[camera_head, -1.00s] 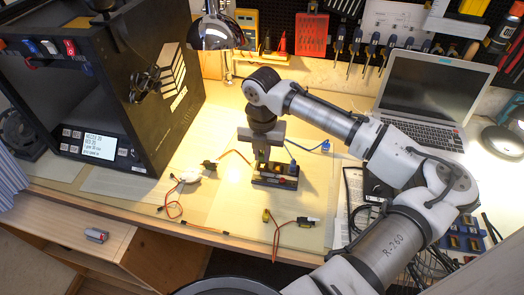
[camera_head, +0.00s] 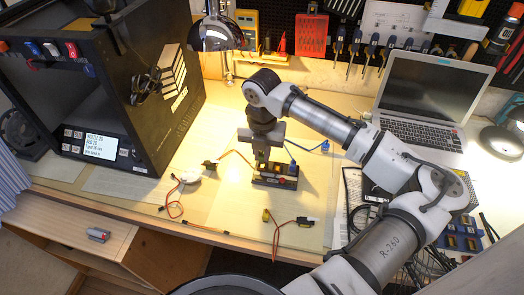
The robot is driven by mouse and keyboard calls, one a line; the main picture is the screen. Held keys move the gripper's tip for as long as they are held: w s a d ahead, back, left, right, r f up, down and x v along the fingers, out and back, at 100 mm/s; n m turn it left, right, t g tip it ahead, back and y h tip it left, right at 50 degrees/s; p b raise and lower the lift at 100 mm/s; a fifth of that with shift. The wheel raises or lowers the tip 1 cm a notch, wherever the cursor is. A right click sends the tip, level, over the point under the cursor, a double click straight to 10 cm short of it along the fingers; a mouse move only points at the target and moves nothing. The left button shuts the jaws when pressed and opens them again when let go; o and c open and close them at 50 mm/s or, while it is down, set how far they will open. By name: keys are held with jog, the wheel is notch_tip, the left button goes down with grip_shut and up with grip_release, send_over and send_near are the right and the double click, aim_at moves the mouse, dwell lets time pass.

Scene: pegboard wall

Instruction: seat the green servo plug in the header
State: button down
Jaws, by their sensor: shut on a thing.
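The header (camera_head: 286,181) is a dark block with red, yellow and pale parts, lying on the lit bench mat. My gripper (camera_head: 262,161) points down over the header's left part, its fingertips close to the top. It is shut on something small. The fingers mostly hide that thing, so its colour is unclear; it is probably the green servo plug. An orange-red lead runs from a black servo (camera_head: 210,164) at the left to near the fingertips. I cannot tell whether the held plug touches the header or is in a slot.
A blue servo (camera_head: 325,146) has a lead running to the header's right part. A yellowish plug (camera_head: 266,215) with a red lead lies in front, near another servo (camera_head: 307,222). A black printer (camera_head: 150,90) stands left, a laptop (camera_head: 430,95) right. Bare mat lies front left.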

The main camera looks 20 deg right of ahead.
aim_at(262, 154)
jog(key=shift+f+b, duration=0.6)
jog(key=shift+f, duration=0.4)
jog(key=c, duration=1.3)
grip_release()
jog(key=shift+r, duration=0.1)
jog(key=shift+c, duration=0.2)
jog(key=shift+r+p, duration=2.2)
jog(key=shift+r, duration=0.35)
jog(key=shift+f, duration=0.1)
